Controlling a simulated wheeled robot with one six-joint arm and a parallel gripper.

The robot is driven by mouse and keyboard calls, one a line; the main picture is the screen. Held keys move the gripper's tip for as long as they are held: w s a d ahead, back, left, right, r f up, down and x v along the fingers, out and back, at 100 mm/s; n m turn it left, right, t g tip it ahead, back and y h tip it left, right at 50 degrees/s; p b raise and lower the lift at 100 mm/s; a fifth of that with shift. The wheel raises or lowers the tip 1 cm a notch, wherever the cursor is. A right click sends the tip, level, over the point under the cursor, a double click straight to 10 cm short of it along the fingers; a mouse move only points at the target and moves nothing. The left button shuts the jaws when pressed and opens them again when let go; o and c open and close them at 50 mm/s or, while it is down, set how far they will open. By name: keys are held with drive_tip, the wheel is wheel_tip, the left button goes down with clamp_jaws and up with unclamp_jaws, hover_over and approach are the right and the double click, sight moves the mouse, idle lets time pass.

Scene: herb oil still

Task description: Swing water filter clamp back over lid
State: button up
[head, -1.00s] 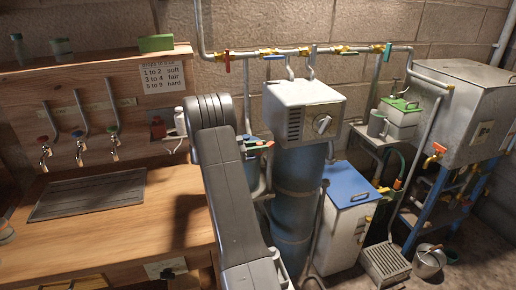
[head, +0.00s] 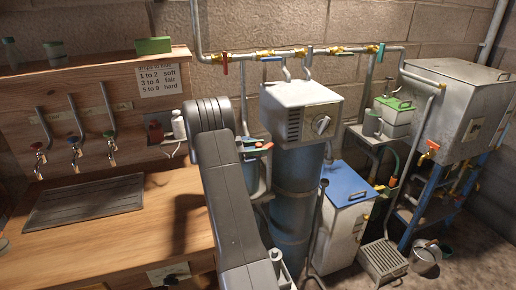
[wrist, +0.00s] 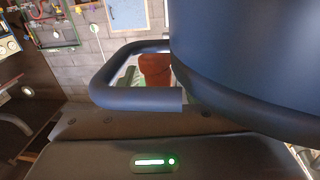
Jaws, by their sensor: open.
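In the wrist view a dark blue cylinder (wrist: 250,55) fills the upper right, very close. A dark bent bar (wrist: 105,84), which may be the clamp, loops out to its left. My gripper's dark body (wrist: 150,155) with a green light lies just below the bar. Its fingertips and the lid are not clearly visible.
A tall blue tank with a grey control box (head: 301,108) stands right of my arm. Beside it is a blue-topped white bin (head: 345,188). A wooden bench (head: 130,235) with several taps is on the left. Pipes with valves (head: 300,52) run along the wall.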

drive_tip(key=b+v, duration=0.3)
drive_tip(key=v, duration=1)
drive_tip(key=shift+s+a, duration=0.15)
drive_tip(key=shift+a, duration=0.2)
drive_tip(key=shift+c, duration=0.3)
